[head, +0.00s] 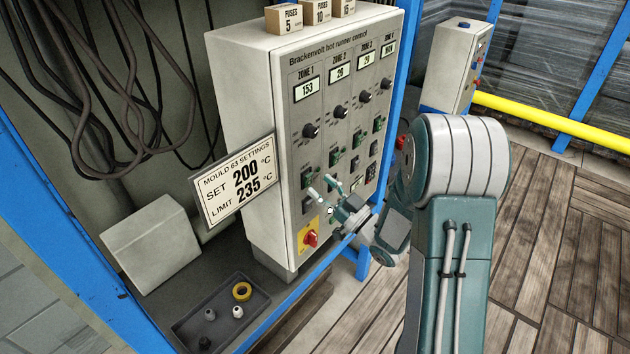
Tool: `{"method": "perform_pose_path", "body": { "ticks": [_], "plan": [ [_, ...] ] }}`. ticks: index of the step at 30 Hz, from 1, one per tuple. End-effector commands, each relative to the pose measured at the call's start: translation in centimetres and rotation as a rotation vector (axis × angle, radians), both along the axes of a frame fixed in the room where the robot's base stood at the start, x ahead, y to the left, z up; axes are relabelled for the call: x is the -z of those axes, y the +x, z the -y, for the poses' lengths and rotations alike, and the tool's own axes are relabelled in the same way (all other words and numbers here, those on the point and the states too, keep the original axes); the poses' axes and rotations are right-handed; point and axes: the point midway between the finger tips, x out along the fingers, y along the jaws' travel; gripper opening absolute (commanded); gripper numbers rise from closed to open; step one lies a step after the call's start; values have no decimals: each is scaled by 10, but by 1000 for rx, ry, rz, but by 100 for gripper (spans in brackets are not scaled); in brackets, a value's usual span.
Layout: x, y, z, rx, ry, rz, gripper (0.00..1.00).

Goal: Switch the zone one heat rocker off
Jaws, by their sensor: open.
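The hot runner control box (245,130) stands at the centre, with columns for zones 1 to 4. The zone 1 display (307,89) reads 153. Below it are a black knob (311,130) and the green zone 1 rocker (306,177); I cannot tell which way the rocker is tipped. A dark part (308,203) sits lower in that column. My gripper (322,186) is open and empty in front of the panel's lower part. Its fingertips appear just right of and below the zone 1 rocker; contact is unclear. My gripper hides parts of the lower panel.
Neighbouring green rockers (334,157) sit close by to the right. A red rotary switch (311,238) on a yellow plate is below. A settings card (236,183) juts out left. Fuse boxes (284,18) stand on top. A dark tray (220,312) holds small parts.

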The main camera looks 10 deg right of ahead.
Motion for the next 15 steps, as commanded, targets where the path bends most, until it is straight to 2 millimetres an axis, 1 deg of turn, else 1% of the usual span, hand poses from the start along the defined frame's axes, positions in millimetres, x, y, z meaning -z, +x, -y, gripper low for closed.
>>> {"method": "perform_pose_path", "body": {
  "ticks": [1, 3, 9, 12, 15],
  "plan": [
    [4, -9, 8, 5, 3, -4, 66],
    [10, -20, 16, 5, 2, -4, 66],
    [23, -51, 39, 6, 3, -5, 66],
    [28, -62, 47, 4, 1, -3, 66],
    [31, -69, 51, 3, 1, -2, 66]
  ]
}}
